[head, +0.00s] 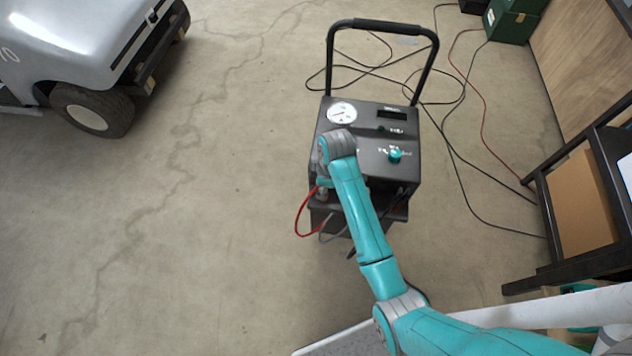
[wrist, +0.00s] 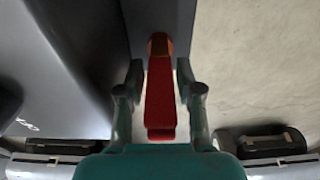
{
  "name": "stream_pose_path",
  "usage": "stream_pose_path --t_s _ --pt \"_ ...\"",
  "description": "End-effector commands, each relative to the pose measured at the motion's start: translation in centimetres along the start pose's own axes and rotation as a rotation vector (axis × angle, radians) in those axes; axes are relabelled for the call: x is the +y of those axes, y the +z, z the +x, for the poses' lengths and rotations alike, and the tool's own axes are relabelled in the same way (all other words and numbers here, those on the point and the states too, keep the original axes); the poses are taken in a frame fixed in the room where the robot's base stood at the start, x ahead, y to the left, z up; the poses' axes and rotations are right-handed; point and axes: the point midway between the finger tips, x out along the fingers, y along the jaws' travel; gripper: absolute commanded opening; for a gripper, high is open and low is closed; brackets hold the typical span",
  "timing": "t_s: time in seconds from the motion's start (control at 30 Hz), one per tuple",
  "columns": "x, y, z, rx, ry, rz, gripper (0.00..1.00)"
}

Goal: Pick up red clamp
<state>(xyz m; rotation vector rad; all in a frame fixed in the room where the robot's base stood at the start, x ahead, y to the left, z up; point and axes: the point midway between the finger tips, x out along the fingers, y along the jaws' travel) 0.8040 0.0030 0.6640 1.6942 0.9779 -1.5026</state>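The red clamp (wrist: 160,97) is in the middle of the wrist view, lengthwise between the two fingers of my gripper (wrist: 160,72), with an orange-brown end (wrist: 159,44) beyond the fingertips. The fingers are open, one on each side of the clamp, with a narrow gap showing on both sides. In the head view my arm reaches to the near left side of the dark wheeled charger unit (head: 378,122). My wrist hides the clamp there. A red cable (head: 300,222) loops down at the unit's left side.
The unit has a tall black handle (head: 382,25), a round gauge and a teal knob (head: 394,156). A grey cart (head: 75,40) stands at the upper left. Cables (head: 462,150) lie on the floor at right, near a dark-framed rack (head: 545,200). The floor at left is clear.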

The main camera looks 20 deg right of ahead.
Motion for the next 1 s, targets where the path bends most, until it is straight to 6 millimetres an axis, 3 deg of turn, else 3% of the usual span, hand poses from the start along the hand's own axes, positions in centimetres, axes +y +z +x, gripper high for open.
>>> stream_pose_path --t_s 0.27,0.4,0.8,1.0 --pt "-0.1 0.2 0.3 0.000 0.001 -0.001 0.35" --pt "-0.1 0.2 0.2 0.000 0.001 -0.001 0.00" --pt "-0.1 0.1 0.0 0.001 0.002 -0.001 0.00" --pt "0.0 -0.2 -2.5 0.002 0.004 -0.002 0.00"
